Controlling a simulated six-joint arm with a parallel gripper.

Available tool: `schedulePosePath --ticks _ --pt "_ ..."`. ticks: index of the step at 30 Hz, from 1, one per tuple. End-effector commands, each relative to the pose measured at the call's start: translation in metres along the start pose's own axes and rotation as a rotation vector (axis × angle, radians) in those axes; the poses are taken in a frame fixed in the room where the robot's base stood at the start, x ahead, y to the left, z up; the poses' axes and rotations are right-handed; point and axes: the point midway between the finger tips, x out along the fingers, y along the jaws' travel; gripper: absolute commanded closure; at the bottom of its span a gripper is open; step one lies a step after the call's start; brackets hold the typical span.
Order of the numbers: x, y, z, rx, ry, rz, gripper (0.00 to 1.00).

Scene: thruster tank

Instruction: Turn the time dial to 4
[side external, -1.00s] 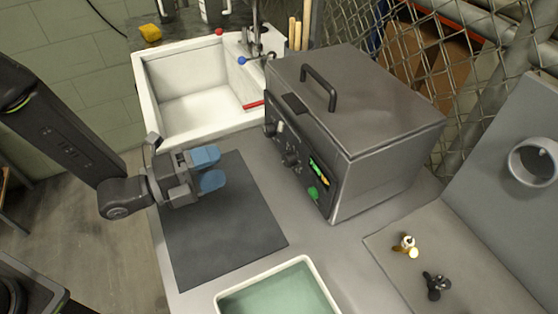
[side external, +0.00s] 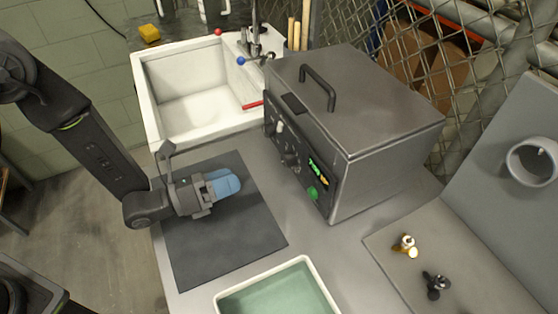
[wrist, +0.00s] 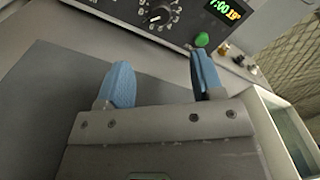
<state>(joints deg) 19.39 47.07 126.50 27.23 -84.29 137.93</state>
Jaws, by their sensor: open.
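The grey metal tank (side external: 365,105) stands on the bench, its dark control panel facing my gripper. The panel carries dials, a lit display (side external: 318,169) and a green button (side external: 313,193). A black dial with a white pointer (wrist: 158,17) and numbers around it shows at the top of the wrist view; which number it points to is too small to read. The display (wrist: 224,8) and green button (wrist: 201,40) also show there. My gripper (side external: 232,184) is open and empty, with blue fingertips apart (wrist: 160,82). It is over the dark mat, left of the panel and apart from it.
A dark mat (side external: 215,255) lies below my gripper. A white sink (side external: 140,85) is behind it, and a tray of greenish liquid (side external: 312,262) is in front. Small propellers, one gold and white (side external: 406,246) and one black (side external: 436,286), lie at right.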

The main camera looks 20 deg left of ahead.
Motion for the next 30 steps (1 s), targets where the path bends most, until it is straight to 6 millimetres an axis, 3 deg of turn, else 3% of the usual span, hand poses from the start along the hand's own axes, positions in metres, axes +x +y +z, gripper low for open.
schedulePosePath --ticks 9,15,21,30 --pt "0.066 -0.002 0.000 0.000 -0.001 -0.004 0.39" --pt "0.099 -0.001 0.000 0.000 0.000 -0.002 0.39" --pt "0.115 -0.001 0.000 -0.002 0.000 0.000 0.39" --pt "0.118 -0.001 0.000 -0.002 0.001 0.001 0.39"
